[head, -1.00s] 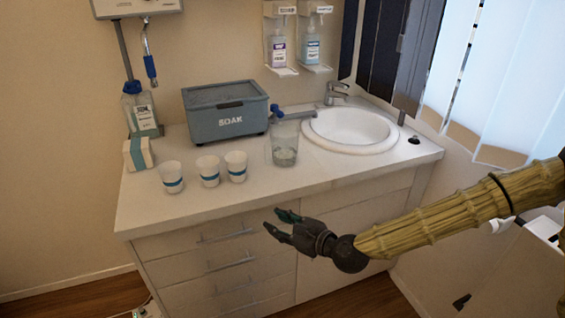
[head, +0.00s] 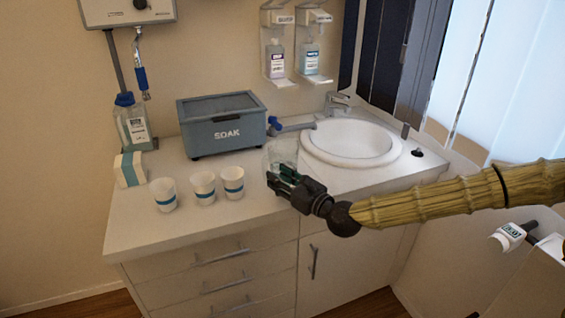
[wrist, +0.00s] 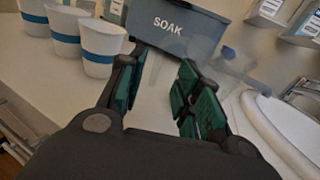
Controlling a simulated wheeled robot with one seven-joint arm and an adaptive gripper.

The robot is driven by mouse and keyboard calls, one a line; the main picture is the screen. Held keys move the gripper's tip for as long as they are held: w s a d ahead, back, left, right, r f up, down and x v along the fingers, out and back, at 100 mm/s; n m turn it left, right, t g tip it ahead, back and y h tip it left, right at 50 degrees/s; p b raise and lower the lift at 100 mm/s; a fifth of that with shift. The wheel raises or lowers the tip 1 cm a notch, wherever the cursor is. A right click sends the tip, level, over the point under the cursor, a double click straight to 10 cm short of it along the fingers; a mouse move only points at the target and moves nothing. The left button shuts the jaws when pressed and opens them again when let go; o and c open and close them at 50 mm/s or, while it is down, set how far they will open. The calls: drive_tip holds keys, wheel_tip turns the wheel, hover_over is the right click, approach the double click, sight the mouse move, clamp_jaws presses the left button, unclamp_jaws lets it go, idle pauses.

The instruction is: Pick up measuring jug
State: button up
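The measuring jug (head: 281,152) is a clear, see-through vessel on the white counter, left of the sink. My gripper (head: 277,178) is in front of it in the head view and hides its lower part. A faint clear shape, apparently the jug (wrist: 232,66), shows beyond and to the right of the right finger. I cannot tell whether that finger touches it.
Several blue-banded white cups (head: 204,184) stand to the left. A grey SOAK box (head: 222,130) stands behind, and the round sink (head: 350,142) lies to the right. A blue-capped bottle (head: 133,124) and a small box (head: 129,170) are far left. The counter's front strip is clear.

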drive_tip(key=shift+f+p+x, duration=0.15)
drive_tip(key=shift+p+x, duration=0.2)
drive_tip(key=shift+x, duration=1)
drive_tip(key=shift+f+p+x, duration=0.15)
drive_tip(key=shift+p+x, duration=0.2)
drive_tip(key=shift+x, duration=1)
clamp_jaws()
